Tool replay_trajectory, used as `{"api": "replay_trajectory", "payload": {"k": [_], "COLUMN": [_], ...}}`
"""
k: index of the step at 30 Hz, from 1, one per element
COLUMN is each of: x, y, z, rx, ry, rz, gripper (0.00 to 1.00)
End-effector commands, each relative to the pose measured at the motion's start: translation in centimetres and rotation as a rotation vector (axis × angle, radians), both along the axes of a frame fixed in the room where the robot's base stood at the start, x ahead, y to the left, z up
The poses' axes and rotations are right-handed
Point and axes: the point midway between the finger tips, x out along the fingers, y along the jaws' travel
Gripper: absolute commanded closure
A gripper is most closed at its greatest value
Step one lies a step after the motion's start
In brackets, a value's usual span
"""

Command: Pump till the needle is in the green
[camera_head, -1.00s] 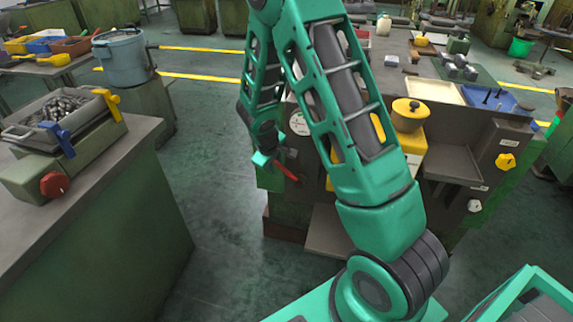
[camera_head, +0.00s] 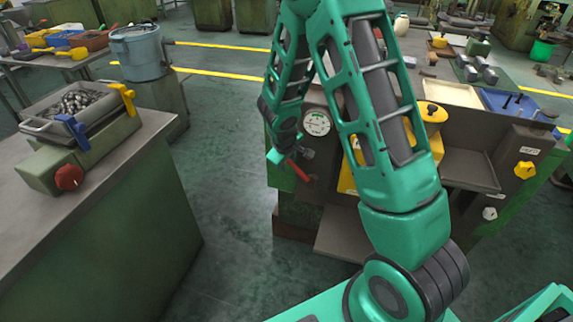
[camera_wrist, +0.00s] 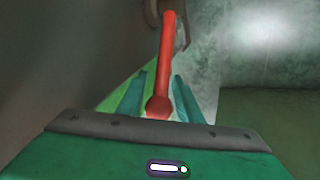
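A round white gauge (camera_head: 317,122) is on the front of the machine. Its dial shows in the head view, but it is too small to read the needle against the green. A red pump lever (camera_head: 299,171) sticks out below and left of it. My gripper (camera_head: 276,157) is at the lever, partly hidden by my own arm. In the wrist view, my gripper (camera_wrist: 160,85) has its two teal fingers spread. The red lever (camera_wrist: 168,45) runs between them, its round knob toward the palm. Gaps show on both sides, so the fingers do not clamp it.
A yellow knob (camera_head: 524,170) and a pale knob (camera_head: 489,213) are on the machine's right side. A blue tray (camera_head: 510,101) lies on top. A bench (camera_head: 110,185) with a bin of metal parts (camera_head: 75,104) stands left. Open floor lies between bench and machine.

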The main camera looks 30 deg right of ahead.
Motion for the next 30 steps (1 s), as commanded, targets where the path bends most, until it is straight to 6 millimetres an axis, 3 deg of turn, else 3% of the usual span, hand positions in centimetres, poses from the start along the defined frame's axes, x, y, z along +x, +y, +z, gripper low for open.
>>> {"api": "replay_trajectory", "payload": {"k": [16, 21, 30], "x": [-3.2, -3.8, -3.9], "y": [2.2, 2.5, 2.6], "z": [7.5, 8.5, 8.8], "rx": [0.001, 0.001, 0.001], "ry": [0.0, 0.003, 0.004], "rz": [0.002, 0.002, 0.0], "gripper": [0.68, 0.68, 0.68]}}
